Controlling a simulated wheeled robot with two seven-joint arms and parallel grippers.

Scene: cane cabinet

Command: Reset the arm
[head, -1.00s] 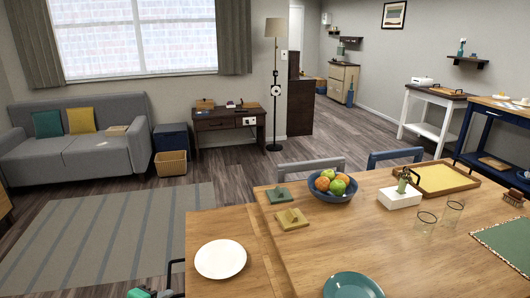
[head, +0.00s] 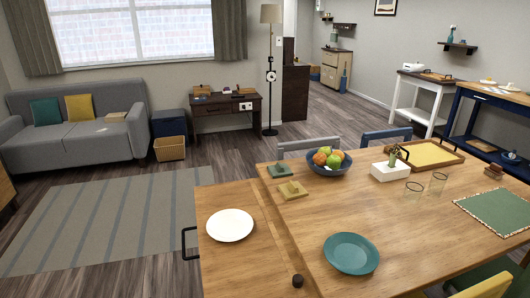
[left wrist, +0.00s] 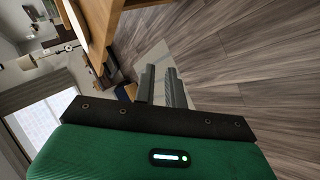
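My left gripper (left wrist: 160,88) shows in the left wrist view. Its two grey fingers stand a narrow gap apart, with floor visible between them and nothing held. The green wrist body (left wrist: 150,155) fills the bottom of that view. Neither gripper shows in the head view, and my right gripper is in no view.
The wooden table (head: 400,225) carries a white plate (head: 230,225), a teal plate (head: 351,253), a fruit bowl (head: 329,168) and a tray (head: 447,160). A black handle (head: 188,243) sticks out from its left edge. Open floor (head: 150,272) lies left. In the wrist view a wooden edge (left wrist: 100,22) is near.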

